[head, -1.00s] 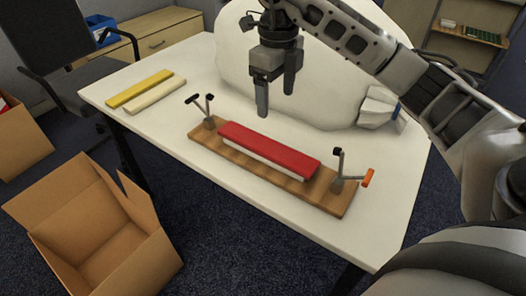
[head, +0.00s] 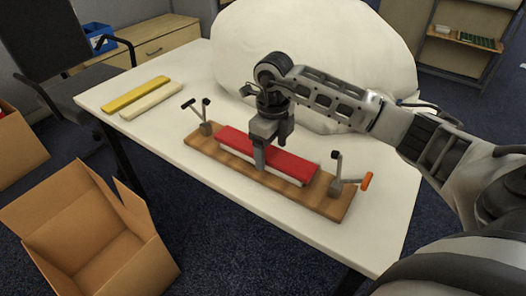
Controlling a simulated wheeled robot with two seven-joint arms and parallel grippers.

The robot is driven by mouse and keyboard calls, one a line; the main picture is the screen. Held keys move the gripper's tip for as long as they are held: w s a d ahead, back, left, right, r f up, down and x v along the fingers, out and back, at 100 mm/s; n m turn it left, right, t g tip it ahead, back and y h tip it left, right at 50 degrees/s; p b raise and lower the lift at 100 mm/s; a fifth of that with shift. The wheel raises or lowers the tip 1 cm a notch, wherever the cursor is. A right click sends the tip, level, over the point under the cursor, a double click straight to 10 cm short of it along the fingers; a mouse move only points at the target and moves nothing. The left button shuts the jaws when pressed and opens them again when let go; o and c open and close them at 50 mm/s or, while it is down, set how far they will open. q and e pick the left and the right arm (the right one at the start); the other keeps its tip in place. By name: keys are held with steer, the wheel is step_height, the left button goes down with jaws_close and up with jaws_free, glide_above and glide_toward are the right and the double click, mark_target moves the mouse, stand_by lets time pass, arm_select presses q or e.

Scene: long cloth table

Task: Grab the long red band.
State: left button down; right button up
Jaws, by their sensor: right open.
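The long red band (head: 294,165) lies on top of a white strip (head: 231,154) on a wooden board (head: 205,150) on the table. My right gripper (head: 271,158) is open and pointing down at the middle of the red band. One finger shows in front of the band's near side, and the other is farther back, over its far side. I cannot tell whether the fingers touch the band. My left gripper is not in view.
Metal clamps stand at both board ends, the left clamp (head: 205,128) and the right one (head: 337,187) with an orange handle. Yellow (head: 136,92) and cream bars (head: 152,102) lie at the table's left. A large white sack (head: 315,45) stands behind. An open cardboard box (head: 90,235) is on the floor.

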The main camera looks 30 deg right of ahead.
steer(key=c, duration=1.1)
